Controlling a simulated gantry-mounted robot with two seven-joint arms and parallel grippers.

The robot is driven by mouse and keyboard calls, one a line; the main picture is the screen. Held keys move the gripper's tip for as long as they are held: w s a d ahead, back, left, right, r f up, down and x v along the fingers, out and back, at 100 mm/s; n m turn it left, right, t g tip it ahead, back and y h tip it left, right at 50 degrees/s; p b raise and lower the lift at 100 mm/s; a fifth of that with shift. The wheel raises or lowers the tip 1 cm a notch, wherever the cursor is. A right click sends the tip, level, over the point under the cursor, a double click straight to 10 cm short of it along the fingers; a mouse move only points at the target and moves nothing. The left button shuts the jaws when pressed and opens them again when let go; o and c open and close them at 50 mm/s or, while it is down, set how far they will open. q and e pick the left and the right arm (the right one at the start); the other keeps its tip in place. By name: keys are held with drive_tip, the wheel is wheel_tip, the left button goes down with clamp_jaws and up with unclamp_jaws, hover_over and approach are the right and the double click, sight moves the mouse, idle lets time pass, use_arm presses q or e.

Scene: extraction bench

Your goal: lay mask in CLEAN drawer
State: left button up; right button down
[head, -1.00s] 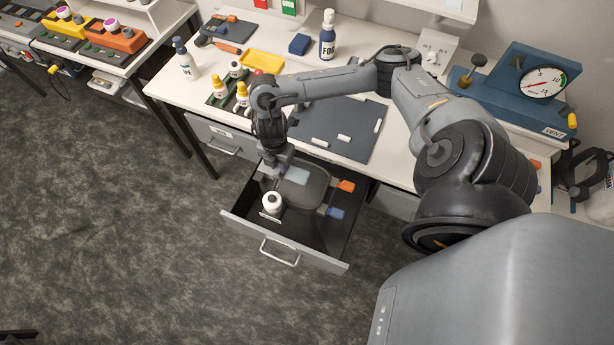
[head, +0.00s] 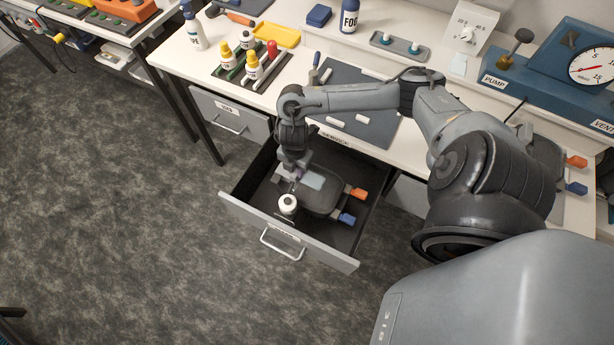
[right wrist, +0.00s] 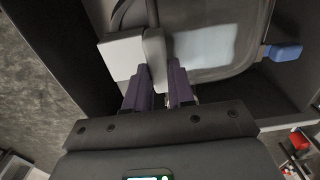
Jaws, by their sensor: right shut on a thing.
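The mask (head: 322,198) is a dark grey, rounded piece with a pale panel, an orange end and a blue end on its right side. It lies flat inside the outline of the open drawer (head: 240,207); I cannot tell whether it touches the floor. My right gripper (head: 292,172) points down and is shut at the mask's left end. In the right wrist view its purple fingers (right wrist: 158,82) grip a grey piece beside a white block; the mask's pale panel (right wrist: 205,45) and blue end (right wrist: 284,52) show beyond. The drawer's label is unreadable. My left gripper is out of view.
A white round part (head: 287,203) shows between mask and drawer front. A closed drawer (head: 240,120) is to the left. A similar dark mask (head: 545,155) with orange and blue ends is on the bench at right. Bottles (head: 250,65) and a dark mat (head: 375,125) occupy the bench.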

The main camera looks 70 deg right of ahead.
sight(297, 181)
wheel_tip(297, 181, down, 6)
drive_tip(key=shift+b, duration=0.6)
drive_tip(key=shift+f+b, duration=0.4)
drive_tip(key=shift+f, duration=1.15)
drive_tip(key=c, duration=1)
unclamp_jaws()
drive_tip(key=shift+o, duration=0.2)
wheel_tip(297, 181, up, 12)
drive_tip(key=p, duration=0.3)
drive_tip(key=shift+f, duration=0.15)
drive_tip(key=shift+r, duration=0.25)
